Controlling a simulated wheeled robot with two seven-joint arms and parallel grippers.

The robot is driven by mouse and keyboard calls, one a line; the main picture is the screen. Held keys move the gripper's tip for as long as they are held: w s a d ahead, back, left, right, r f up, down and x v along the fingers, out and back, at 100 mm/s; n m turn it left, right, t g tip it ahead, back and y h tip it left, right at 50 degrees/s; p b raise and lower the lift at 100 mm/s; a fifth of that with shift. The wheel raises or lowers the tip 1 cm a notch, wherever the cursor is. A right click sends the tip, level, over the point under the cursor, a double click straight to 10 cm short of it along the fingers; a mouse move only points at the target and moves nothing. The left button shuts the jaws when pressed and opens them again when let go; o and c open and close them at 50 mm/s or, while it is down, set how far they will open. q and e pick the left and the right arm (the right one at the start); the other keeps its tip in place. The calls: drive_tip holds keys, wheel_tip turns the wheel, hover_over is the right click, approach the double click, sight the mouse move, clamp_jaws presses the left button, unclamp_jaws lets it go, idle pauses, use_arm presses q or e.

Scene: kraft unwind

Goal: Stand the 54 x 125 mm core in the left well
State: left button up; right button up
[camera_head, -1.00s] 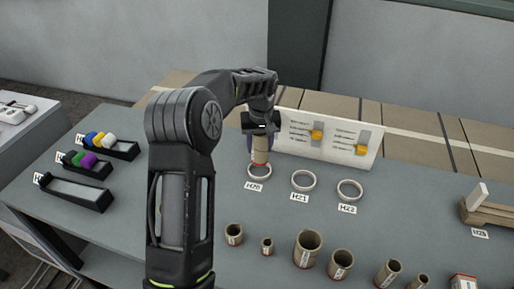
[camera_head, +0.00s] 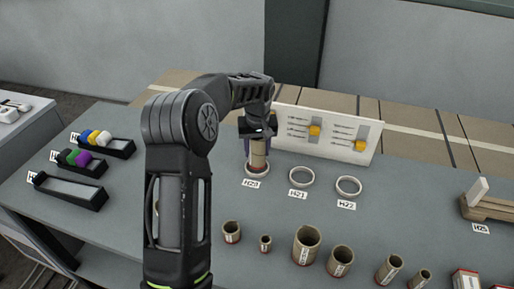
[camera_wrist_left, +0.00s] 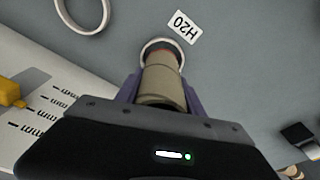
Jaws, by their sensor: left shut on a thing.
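My left gripper (camera_head: 258,135) is shut on a tan cardboard core (camera_head: 258,158), which is upright. The core's lower end is at the white ring of the left well (camera_head: 257,170), behind the label H20. In the left wrist view the core (camera_wrist_left: 162,80) sits between the two fingers, with its far end inside the ring (camera_wrist_left: 163,45). I cannot tell whether the core touches the bottom of the well. My right gripper is not in view.
Two empty white rings stand to the right, at H21 (camera_head: 302,176) and H22 (camera_head: 348,186). A white board (camera_head: 325,138) stands behind. Several cores, including a wide one (camera_head: 307,245), stand along the front. Trays with coloured pieces (camera_head: 98,140) lie at the left.

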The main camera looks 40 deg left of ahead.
use_arm(q)
drive_tip(key=shift+f, duration=0.1)
idle(0.3)
drive_tip(key=shift+f+b, duration=0.7)
drive_tip(key=shift+f, duration=0.2)
drive_tip(key=shift+f, duration=0.2)
drive_tip(key=o, duration=1.4)
drive_tip(key=shift+o, duration=0.2)
wheel_tip(320, 180, up, 8)
drive_tip(key=b, duration=0.1)
drive_tip(key=shift+s+d+f, duration=0.15)
drive_tip(key=shift+s+d, duration=0.25)
drive_tip(key=shift+s, duration=0.05)
